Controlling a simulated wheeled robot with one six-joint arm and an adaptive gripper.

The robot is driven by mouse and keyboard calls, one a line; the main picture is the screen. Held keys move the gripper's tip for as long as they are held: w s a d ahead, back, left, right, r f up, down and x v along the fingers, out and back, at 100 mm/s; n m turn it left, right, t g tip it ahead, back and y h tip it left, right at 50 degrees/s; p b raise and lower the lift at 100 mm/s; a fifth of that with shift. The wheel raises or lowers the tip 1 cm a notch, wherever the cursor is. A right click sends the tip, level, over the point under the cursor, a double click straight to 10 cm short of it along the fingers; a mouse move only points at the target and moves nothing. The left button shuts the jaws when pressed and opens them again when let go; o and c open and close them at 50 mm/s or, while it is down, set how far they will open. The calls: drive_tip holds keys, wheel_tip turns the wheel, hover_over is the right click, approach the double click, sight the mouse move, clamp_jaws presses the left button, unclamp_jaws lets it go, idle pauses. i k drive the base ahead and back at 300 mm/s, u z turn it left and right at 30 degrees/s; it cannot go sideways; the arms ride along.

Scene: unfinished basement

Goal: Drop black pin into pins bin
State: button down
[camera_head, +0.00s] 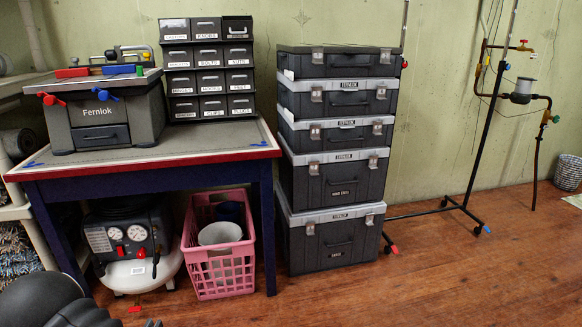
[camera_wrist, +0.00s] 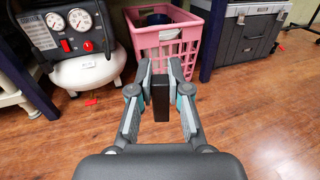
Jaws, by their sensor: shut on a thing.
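My gripper (camera_wrist: 160,88) is shut on the black pin (camera_wrist: 161,104), a dark upright block between its two fingertips in the wrist view. It is held in the air above the wooden floor, in front of the pink crate. The pins bin (camera_head: 237,29) is the top right bin of the dark bin rack on the workbench in the head view. Its label is small and its front edge stands out, with a dark inside showing. My gripper is well below and apart from it. In the head view my arm shows at the bottom left; the pin cannot be made out there.
Beneath are a compressor (camera_head: 128,245) and the pink crate (camera_head: 224,275). Stacked dark cases (camera_head: 333,188) stand to the right. The wooden floor is clear at front right.

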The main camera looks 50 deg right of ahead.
sight(241, 35)
drive_tip(key=z, duration=1.2)
drive_tip(key=i, duration=0.1)
drive_tip(key=u, duration=0.1)
